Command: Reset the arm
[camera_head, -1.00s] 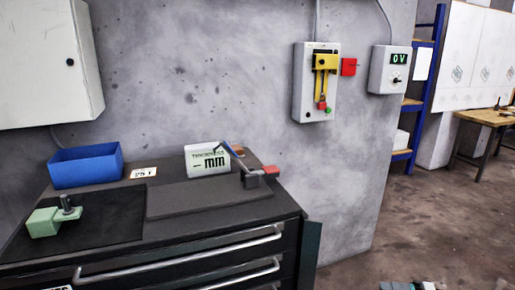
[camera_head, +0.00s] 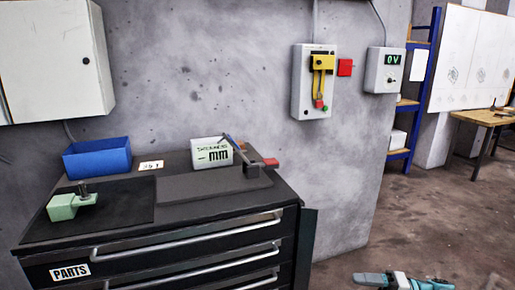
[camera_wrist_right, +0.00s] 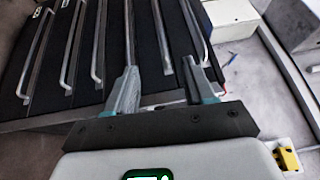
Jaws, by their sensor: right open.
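My right gripper (camera_head: 372,279) shows at the bottom right of the head view, low over the floor and well away from the cabinet top. In the right wrist view its two fingers (camera_wrist_right: 165,75) stand apart with nothing between them, in front of the cabinet drawers (camera_wrist_right: 110,45). My left gripper is not in view. A grey box (camera_head: 314,82) on the wall carries a yellow lever (camera_head: 321,64) and a red square (camera_head: 345,67) at its side. A hinged dark arm (camera_head: 236,148) with a red end (camera_head: 271,162) stands on the cabinet beside a white thickness display (camera_head: 211,152).
A black drawer cabinet (camera_head: 180,244) stands at the wall. On it are a blue bin (camera_head: 97,160) and a green clamp-like block (camera_head: 64,206). A meter reading 0 V (camera_head: 386,70) hangs on the wall. The floor at right (camera_head: 425,225) is open.

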